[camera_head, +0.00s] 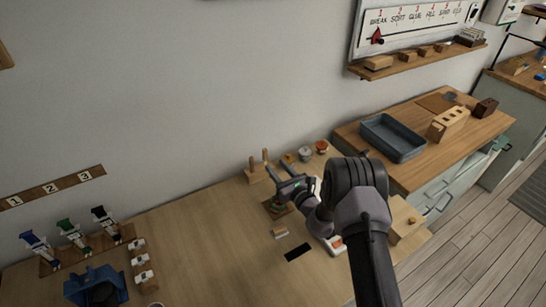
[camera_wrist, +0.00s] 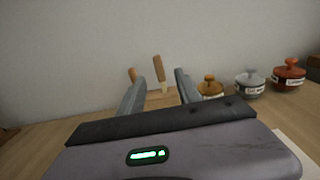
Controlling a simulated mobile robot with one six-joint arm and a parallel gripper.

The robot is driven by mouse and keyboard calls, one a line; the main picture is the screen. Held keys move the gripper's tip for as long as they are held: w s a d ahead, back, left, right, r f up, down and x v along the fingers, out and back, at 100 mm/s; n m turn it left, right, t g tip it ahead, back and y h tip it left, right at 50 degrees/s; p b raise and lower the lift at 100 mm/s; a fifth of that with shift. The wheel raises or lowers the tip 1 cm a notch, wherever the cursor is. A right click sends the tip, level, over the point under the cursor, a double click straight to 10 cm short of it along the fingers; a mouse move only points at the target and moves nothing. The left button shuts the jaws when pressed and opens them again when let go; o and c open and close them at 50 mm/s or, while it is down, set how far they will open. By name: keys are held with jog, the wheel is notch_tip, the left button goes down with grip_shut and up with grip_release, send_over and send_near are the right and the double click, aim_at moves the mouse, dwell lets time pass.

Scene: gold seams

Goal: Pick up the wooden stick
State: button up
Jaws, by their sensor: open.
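Two upright wooden sticks stand in a small wooden holder (camera_head: 258,174) against the wall at the back of the workbench. The right stick (camera_head: 265,156) is taller in the wrist view (camera_wrist: 159,70), brown above and paler at its lower end. The left stick (camera_head: 253,163) is shorter and partly hidden by a finger in the wrist view (camera_wrist: 133,73). I cannot tell which is the task's wooden stick. My gripper (camera_head: 282,179) is open and empty above the bench, in front of the holder. In the wrist view the taller stick shows between the fingers, farther off.
Lidded pots, ochre (camera_wrist: 210,88), grey (camera_wrist: 249,84) and red (camera_wrist: 289,76), stand right of the sticks. A black rectangle (camera_head: 297,252) and small blocks (camera_head: 280,233) lie in front. A blue tray (camera_head: 393,138) sits on the right counter. The bench's middle left is clear.

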aim_at(265, 162)
jog(key=b+x, duration=0.3)
jog(key=x, duration=0.8)
jog(key=shift+w+a+b, duration=0.2)
jog(key=shift+a+b, duration=0.1)
jog(key=shift+b, duration=0.1)
jog(key=shift+r, duration=0.1)
grip_shut()
